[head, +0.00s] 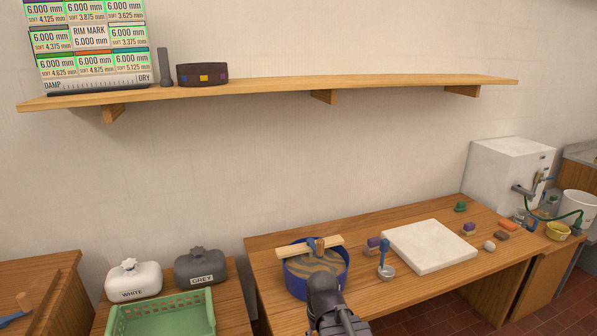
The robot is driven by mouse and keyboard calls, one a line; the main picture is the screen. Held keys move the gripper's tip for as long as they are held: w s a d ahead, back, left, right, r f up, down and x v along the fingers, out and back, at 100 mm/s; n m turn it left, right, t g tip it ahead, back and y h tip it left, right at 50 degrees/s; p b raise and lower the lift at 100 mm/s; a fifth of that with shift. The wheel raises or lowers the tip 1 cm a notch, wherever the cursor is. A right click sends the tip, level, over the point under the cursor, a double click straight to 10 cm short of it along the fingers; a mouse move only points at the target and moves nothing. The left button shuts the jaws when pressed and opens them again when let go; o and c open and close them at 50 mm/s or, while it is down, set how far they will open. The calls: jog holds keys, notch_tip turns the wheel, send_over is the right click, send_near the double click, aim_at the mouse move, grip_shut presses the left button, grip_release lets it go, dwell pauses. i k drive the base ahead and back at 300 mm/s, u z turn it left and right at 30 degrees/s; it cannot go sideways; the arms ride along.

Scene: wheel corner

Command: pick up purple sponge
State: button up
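Two small purple blocks that look like sponges show in the head view. One purple block (374,241) lies on the wooden table between the blue basin and the white slab, close to a metal ladle. I cannot tell which is the sponge. The dark end of my arm, with my gripper (323,286), shows at the bottom centre, in front of the blue basin and left of both blocks. Its fingers cannot be made out.
The blue basin (301,284) has a wooden bar across it. The ladle (386,271) and white slab (430,254) fill mid-table. Several small items lie at the right by a white box (508,172). A shelf (270,88) spans the wall above. A green basket (120,323) is lower left.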

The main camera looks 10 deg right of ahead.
aim_at(468, 229)
jog(key=z, duration=1.9)
jog(key=i, duration=2.45)
